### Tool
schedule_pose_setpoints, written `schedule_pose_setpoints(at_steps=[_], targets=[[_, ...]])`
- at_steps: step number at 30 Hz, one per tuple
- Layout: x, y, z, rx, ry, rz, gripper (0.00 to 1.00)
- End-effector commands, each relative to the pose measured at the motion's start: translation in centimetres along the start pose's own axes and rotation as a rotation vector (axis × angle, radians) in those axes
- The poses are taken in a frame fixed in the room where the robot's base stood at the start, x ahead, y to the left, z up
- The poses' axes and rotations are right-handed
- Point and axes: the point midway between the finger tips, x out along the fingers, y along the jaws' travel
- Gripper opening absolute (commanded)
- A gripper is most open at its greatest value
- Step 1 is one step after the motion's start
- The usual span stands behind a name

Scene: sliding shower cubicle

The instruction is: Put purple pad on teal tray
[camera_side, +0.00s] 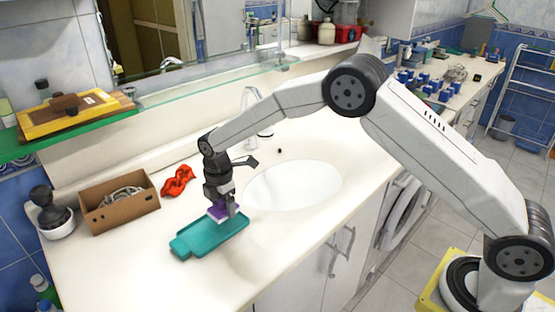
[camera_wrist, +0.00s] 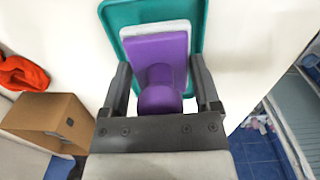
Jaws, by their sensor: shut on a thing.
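The purple pad (camera_wrist: 160,52) has a white layer on its far side and a round purple knob toward my gripper. My gripper (camera_wrist: 161,88) is shut on the knob, with a finger on each side. The teal tray (camera_wrist: 114,15) lies behind the pad in the wrist view. In the side view the teal tray (camera_side: 196,243) lies on the counter in front of the basin. The purple pad (camera_side: 217,212) is under my gripper (camera_side: 222,206), over the tray's far end. I cannot tell whether the pad touches the tray.
A cardboard box (camera_side: 120,207) with a coiled item stands left on the counter (camera_side: 110,265). A red-orange object (camera_side: 178,181) lies behind the tray. The basin (camera_side: 293,185) is to the right, with a faucet (camera_side: 252,100) behind it.

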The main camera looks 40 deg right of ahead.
Motion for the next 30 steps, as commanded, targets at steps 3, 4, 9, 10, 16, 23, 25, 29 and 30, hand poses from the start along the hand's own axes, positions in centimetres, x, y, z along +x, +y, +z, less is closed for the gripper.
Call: schedule_pose_setpoints(at_steps=[3,4,9,10,16,23,25,29,30], targets=[[0.7,0.4,-0.1,0.0,0.0,-0.002,0.33],[1.1,0.4,-0.1,0.0,-0.001,-0.003,0.33],[3.0,0.3,-0.1,0.0,0.0,-0.002,0.33],[3.2,0.3,-0.1,0.0,0.0,-0.001,0.33],[3.5,0.4,-0.1,0.0,0.0,0.001,0.33],[3.7,0.4,-0.1,0.0,0.0,0.0,0.33],[3.8,0.4,-0.1,0.0,0.0,0.0,0.33],[3.8,0.3,-0.1,0.0,0.0,0.0,1.0],[3.8,0.3,-0.1,0.0,0.0,0.0,1.0]])
